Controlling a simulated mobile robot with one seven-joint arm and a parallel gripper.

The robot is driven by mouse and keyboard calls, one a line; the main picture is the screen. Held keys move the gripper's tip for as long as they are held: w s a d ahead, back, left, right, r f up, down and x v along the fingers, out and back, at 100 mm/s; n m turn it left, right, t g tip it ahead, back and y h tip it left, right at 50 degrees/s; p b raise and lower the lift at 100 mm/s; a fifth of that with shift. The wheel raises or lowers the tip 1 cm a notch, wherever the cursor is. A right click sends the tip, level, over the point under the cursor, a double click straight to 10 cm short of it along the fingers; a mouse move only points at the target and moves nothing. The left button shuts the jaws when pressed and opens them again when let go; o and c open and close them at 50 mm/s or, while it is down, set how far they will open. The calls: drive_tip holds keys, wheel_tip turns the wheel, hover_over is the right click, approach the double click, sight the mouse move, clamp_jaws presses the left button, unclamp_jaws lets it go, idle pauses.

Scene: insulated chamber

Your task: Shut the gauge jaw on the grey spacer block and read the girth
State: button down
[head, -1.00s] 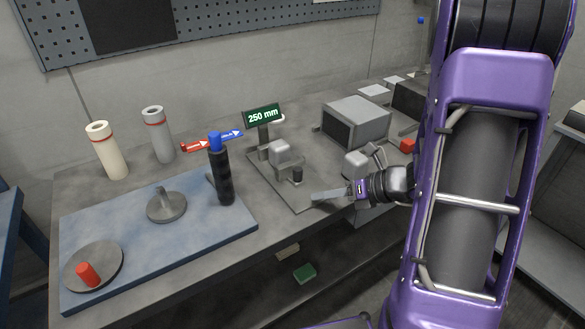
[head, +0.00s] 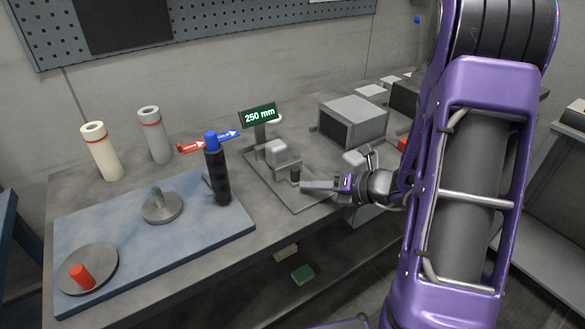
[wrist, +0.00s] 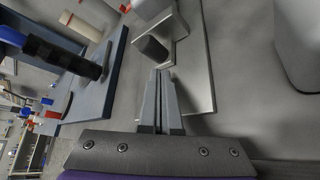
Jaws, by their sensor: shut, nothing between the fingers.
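A pale grey rounded block (head: 277,147) sits at the gauge, beside a short dark knob (head: 295,174). Another pale block (head: 355,158) stands to the right, behind my wrist; I cannot tell for certain which is the spacer block. My gripper (head: 303,185) is shut and empty, its fingertips close to the knob. In the wrist view, the fingers (wrist: 160,73) point at the dark knob (wrist: 153,48); whether they touch it is unclear.
A grey box (head: 352,120) stands at back right.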

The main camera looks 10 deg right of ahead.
sight(303, 176)
drive_tip(key=shift+w+a, duration=0.2)
drive_tip(key=shift+w, duration=0.25)
drive_tip(key=shift+w, duration=0.15)
drive_tip(key=shift+w+a, duration=0.25)
drive_tip(key=shift+w, duration=0.45)
drive_tip(key=shift+w+a, duration=0.25)
drive_tip(key=shift+w, duration=0.4)
drive_tip(key=shift+s, duration=0.1)
drive_tip(key=shift+s+d+p, duration=0.25)
drive_tip(key=shift+s+p, duration=0.05)
drive_tip(key=shift+s, duration=0.4)
drive_tip(key=shift+s+d+p, duration=0.25)
drive_tip(key=shift+s, duration=0.45)
